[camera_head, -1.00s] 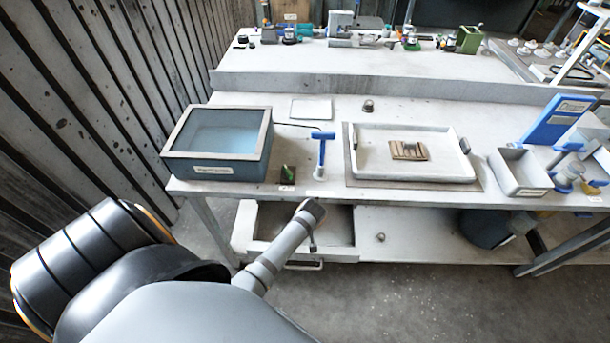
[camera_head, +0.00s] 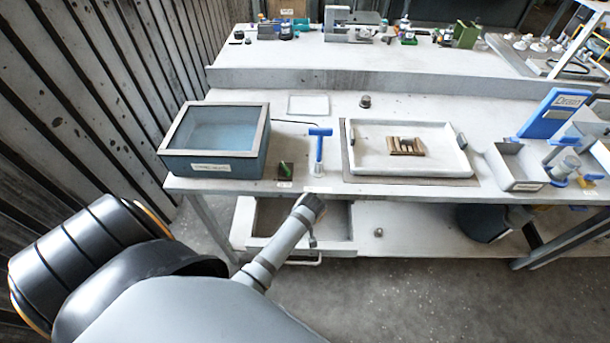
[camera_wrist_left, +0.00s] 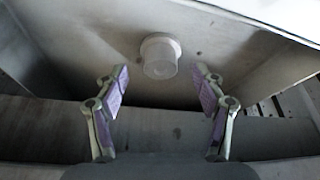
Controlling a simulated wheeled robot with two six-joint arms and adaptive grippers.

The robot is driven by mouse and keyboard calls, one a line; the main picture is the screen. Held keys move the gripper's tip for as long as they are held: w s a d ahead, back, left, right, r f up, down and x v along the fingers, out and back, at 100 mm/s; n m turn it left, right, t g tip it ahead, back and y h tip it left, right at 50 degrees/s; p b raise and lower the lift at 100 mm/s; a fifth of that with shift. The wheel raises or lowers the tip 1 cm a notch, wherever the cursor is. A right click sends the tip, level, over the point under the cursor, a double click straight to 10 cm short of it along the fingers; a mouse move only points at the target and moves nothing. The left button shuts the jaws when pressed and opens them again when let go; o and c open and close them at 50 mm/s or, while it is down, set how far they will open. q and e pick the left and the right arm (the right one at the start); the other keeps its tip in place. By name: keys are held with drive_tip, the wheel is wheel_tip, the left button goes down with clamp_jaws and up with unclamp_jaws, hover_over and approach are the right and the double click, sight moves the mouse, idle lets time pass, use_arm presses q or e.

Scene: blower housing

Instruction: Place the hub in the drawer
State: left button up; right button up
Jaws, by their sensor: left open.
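The open drawer (camera_head: 345,237) sits under the left part of the workbench, its front towards me. My left arm reaches over it, and the left gripper (camera_wrist_left: 160,84) points down there. In the left wrist view its two purple-padded fingers are apart. A pale, round, stepped part (camera_wrist_left: 160,56), which looks like the hub, stands on a grey surface with walls around it, apparently the drawer's inside. It is just beyond and between the fingertips, with a gap on both sides. In the head view my arm hides part of the drawer and the hub is not seen. My right gripper is not in view.
On the bench stand a blue-grey bin (camera_head: 215,168), a blue T-handled tool (camera_head: 319,150), a white tray (camera_head: 410,170) with a brown slotted piece, and a small grey box (camera_head: 518,168). A dark round container (camera_head: 492,224) is under the bench. The floor at right front is clear.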

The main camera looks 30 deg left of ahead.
use_arm(q)
drive_tip(key=v, duration=0.9)
drive_tip(key=shift+s+r, duration=0.15)
drive_tip(key=shift+r, duration=0.1)
